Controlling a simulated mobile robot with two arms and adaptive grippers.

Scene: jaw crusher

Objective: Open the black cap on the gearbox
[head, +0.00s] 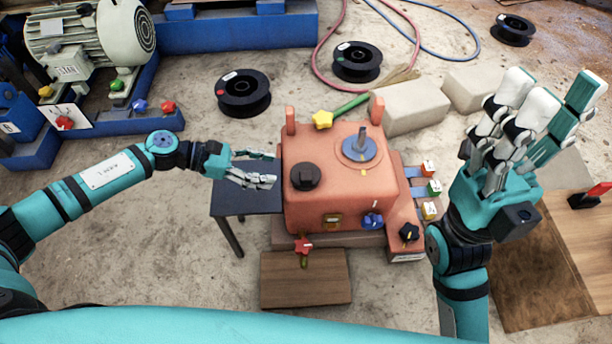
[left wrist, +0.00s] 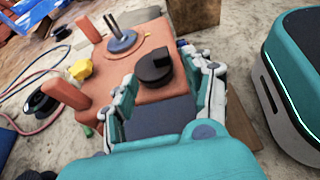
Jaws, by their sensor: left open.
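The orange-red gearbox (head: 335,205) stands in the middle of the head view. Its black round cap (head: 305,176) sits on the left part of the top and looks seated. My left gripper (head: 275,168) is open and empty just left of the cap, at the gearbox's left edge. In the left wrist view the black cap (left wrist: 155,69) shows ahead, between and beyond the spread fingers (left wrist: 170,78), apart from them. My right gripper (head: 550,88) is raised at the right, fingers up, open and empty, well away from the gearbox.
A blue disc with an upright shaft (head: 361,148) and a yellow star knob (head: 322,119) are on the gearbox near the cap. A small dark table (head: 248,200) stands at its left. Colored knobs (head: 430,188) line its right side. A wooden board (head: 305,278) lies in front.

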